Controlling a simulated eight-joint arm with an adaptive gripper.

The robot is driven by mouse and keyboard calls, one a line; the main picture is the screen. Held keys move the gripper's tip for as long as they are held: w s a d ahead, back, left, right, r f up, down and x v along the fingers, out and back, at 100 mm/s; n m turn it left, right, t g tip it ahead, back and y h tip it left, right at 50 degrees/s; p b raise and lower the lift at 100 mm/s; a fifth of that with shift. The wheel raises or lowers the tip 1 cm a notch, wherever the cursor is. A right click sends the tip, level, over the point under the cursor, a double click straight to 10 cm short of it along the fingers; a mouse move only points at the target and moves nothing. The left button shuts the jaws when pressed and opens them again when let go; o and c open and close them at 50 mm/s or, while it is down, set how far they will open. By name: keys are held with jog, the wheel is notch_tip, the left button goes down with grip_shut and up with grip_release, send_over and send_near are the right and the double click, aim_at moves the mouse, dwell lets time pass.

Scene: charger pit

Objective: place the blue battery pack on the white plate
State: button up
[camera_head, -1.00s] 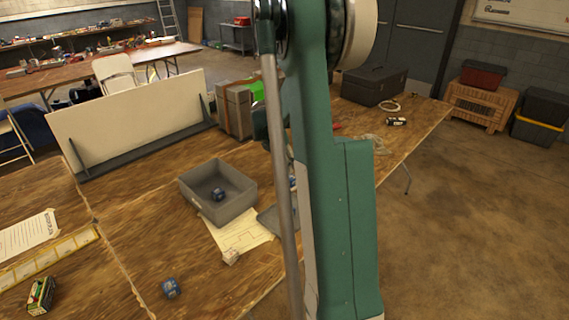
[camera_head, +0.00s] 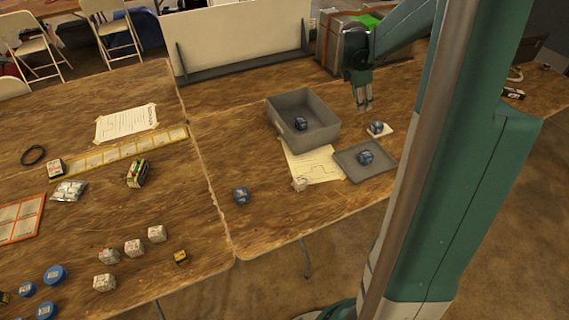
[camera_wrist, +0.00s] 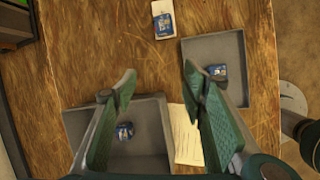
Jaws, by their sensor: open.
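The small white plate (camera_head: 388,131) lies on the table at the right, with a blue battery pack (camera_head: 376,127) on it. In the wrist view the plate (camera_wrist: 160,7) is at the top, the pack (camera_wrist: 164,25) covering its lower part. Other blue packs show: one (camera_head: 365,157) on a flat grey tray (camera_head: 348,168), one (camera_head: 301,123) inside a grey bin (camera_head: 318,141), and one (camera_head: 241,196) on bare wood. My gripper (camera_head: 364,108) is open and empty, above the table between bin and plate. In the wrist view its spread fingers (camera_wrist: 160,85) hold nothing.
A paper sheet (camera_head: 318,164) and a small whitish cube (camera_head: 299,184) lie before the bin. A white panel (camera_head: 245,36) and a grey case (camera_head: 342,45) stand behind. Several white cubes and blue round items are on the left table. Wood around the lone pack is clear.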

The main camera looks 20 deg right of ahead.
jog(key=s+a+r+m+t+y, duration=0.15)
jog(key=s+a+r+m, duration=0.3)
jog(key=a, duration=0.85)
jog(key=s+a+r+m+t, duration=0.25)
jog(key=s+a+r, duration=0.3)
jog(key=a, duration=0.65)
jog(key=s+a+m+t+y, duration=0.2)
jog(key=s+a+m, duration=0.6)
jog(key=s+a, duration=0.7)
jog(key=a, duration=0.3)
jog(key=shift+a+f+y, duration=0.35)
jog(key=shift+a+f, duration=0.05)
